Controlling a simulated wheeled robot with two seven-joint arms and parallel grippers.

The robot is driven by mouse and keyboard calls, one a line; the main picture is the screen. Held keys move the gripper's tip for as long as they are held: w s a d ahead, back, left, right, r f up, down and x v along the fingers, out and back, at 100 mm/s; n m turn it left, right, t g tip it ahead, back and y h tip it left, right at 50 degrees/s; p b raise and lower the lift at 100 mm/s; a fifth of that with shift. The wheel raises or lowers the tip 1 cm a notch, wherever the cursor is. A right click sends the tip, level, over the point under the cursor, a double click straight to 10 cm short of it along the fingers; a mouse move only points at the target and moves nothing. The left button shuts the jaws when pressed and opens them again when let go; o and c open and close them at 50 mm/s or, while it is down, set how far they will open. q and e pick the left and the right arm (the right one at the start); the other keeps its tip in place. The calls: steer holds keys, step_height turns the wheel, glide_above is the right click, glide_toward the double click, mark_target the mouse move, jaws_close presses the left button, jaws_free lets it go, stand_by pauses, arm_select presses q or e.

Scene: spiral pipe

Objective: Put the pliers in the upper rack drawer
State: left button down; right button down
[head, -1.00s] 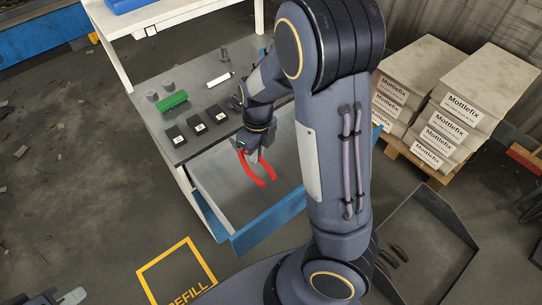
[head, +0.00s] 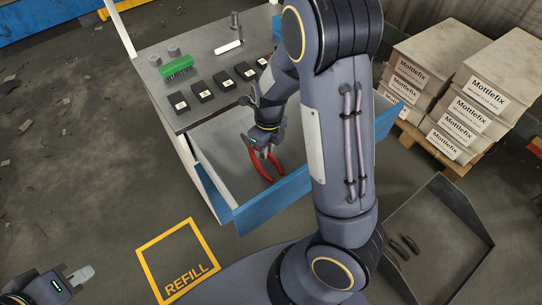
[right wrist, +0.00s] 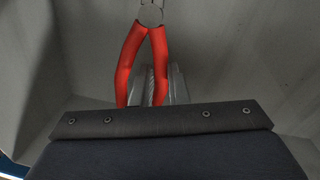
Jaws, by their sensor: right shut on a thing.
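The pliers (head: 266,170) have red handles and a grey metal head. My right gripper (head: 263,152) is shut on them and holds them over the inside of the open drawer (head: 285,190), which has a blue front and grey walls. In the right wrist view, the pliers (right wrist: 130,62) point their head away from the gripper (right wrist: 160,85), and one handle runs between the fingers. Whether the pliers touch the drawer floor, I cannot tell. My left gripper (head: 80,276) is at the bottom left, away from the rack; its finger gap is unclear.
The rack top (head: 200,60) holds several black boxes (head: 200,91), a green part (head: 177,65) and small grey cylinders. Stacked Mottlefix boxes (head: 480,95) stand on a pallet at the right. A yellow REFILL square (head: 178,260) marks the floor, and a dark tray (head: 440,235) lies lower right.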

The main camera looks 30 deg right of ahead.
mark_target(267, 165)
steer(key=shift+f+b, duration=0.5)
steer(key=shift+f, duration=2)
steer(key=shift+f, duration=0.1)
steer(key=c, duration=1.4)
jaws_free()
step_height(267, 165, up, 12)
steer(key=f+p, duration=0.1)
steer(key=p, duration=0.2)
steer(key=s+a+r+n+t+y, duration=0.1)
steer(key=s+r+n, duration=0.6)
steer(key=n, duration=0.8)
steer(key=s+a+r+n+t+y, duration=0.1)
steer(key=s+a+r+n+t, duration=0.2)
steer(key=s+n, duration=0.7)
step_height(267, 165, up, 4)
steer(key=n+t, duration=0.2)
steer(key=n, duration=0.3)
steer(key=shift+y, duration=0.4)
steer(key=shift+a+r, duration=0.1)
